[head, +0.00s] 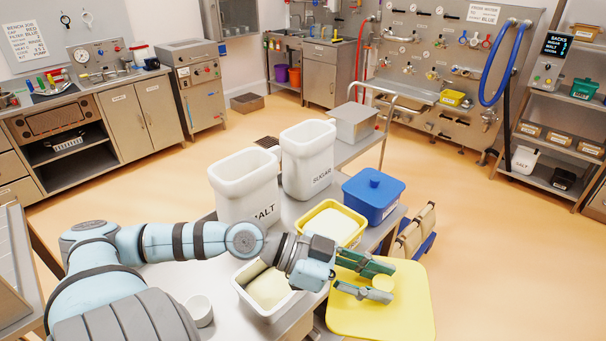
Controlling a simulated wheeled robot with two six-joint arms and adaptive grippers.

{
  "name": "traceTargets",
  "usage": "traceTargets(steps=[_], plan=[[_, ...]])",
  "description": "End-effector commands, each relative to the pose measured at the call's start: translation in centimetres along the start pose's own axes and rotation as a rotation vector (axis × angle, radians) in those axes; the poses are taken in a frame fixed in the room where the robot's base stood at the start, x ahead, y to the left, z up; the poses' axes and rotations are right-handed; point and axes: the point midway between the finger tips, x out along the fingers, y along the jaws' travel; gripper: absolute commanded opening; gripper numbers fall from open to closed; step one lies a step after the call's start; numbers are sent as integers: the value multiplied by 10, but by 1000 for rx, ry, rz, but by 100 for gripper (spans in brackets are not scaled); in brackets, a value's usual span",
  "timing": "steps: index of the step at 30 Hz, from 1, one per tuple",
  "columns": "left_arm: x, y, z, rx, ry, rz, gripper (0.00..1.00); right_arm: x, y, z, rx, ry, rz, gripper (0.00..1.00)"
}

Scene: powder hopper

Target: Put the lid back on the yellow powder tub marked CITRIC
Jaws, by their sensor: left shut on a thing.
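The yellow tub (357,212) stands open on the steel bench with white powder inside; no CITRIC marking can be read on it from here. The yellow lid (405,322) is a flat square plate with a round knob. My left gripper (380,283) is shut on the knob of the lid. The lid is held about level, nearer to me and to the right of the yellow tub, apart from it. It shows against the floor past the bench's right edge. My forearm and gripper pass in front of the tub's near side. My right gripper is not in view.
A blue lidded tub (371,203) stands just behind the yellow tub. The white MALT bin (236,190) and SUGAR bin (308,165) stand to the left. An open pale tub (296,303) with powder is under my wrist. A white cup (199,311) is at front left.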

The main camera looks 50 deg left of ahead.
Motion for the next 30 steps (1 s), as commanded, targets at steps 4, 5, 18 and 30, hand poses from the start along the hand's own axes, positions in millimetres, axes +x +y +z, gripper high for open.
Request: traceTargets(steps=[4,5,18,30], plan=[[-2,-30,0,-24,4,-78,0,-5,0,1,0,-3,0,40],[-4,-41,0,-34,5,-106,0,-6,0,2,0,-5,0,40],[-62,-257,62,-256,7,-791,0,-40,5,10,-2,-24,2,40],[-62,-289,107,-294,2,-942,0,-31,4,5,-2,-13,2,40]])
